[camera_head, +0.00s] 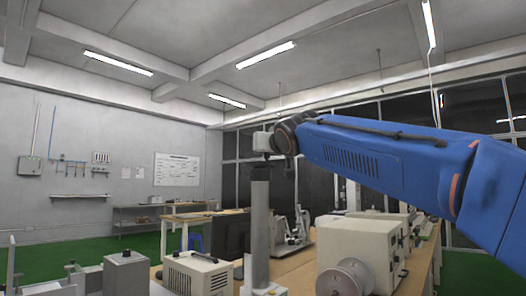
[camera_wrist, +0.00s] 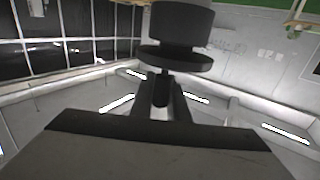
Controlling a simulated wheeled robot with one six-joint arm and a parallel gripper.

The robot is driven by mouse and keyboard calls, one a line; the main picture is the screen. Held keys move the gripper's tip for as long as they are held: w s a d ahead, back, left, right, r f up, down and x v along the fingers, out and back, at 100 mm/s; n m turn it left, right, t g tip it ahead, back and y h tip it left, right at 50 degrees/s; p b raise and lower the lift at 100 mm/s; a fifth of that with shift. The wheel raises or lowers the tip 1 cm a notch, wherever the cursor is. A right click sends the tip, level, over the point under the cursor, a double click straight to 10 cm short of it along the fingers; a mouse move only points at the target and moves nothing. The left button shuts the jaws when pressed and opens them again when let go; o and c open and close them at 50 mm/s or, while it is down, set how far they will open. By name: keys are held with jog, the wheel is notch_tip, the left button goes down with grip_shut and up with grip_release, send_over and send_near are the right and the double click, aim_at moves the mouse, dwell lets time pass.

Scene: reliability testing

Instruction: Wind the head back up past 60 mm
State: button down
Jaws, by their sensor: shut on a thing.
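My gripper (camera_head: 264,142) is at the top of an upright grey column (camera_head: 260,225) with a dark cap (camera_head: 260,172), left of my blue arm. In the wrist view, my gripper's dark fingers (camera_wrist: 162,88) are close together on a narrow dark stem. Beyond it are a dark disc (camera_wrist: 176,59) and a wider dark cylinder (camera_wrist: 181,24), apparently parts of the same knob or handle. The grip itself is small and dark. I cannot make out a millimetre scale or the head's height in either view.
A cream machine with a pale reel (camera_head: 344,277) stands right of the column. A vented cream box (camera_head: 197,274) and a black panel (camera_head: 230,233) stand to its left. Other equipment (camera_head: 290,230) is on the wooden bench behind. Green floor (camera_head: 60,262) is open at far left.

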dwell(0.4)
jog(key=c, duration=1.7)
grip_release()
jog(key=v, duration=1.7)
jog(key=shift+s, duration=0.15)
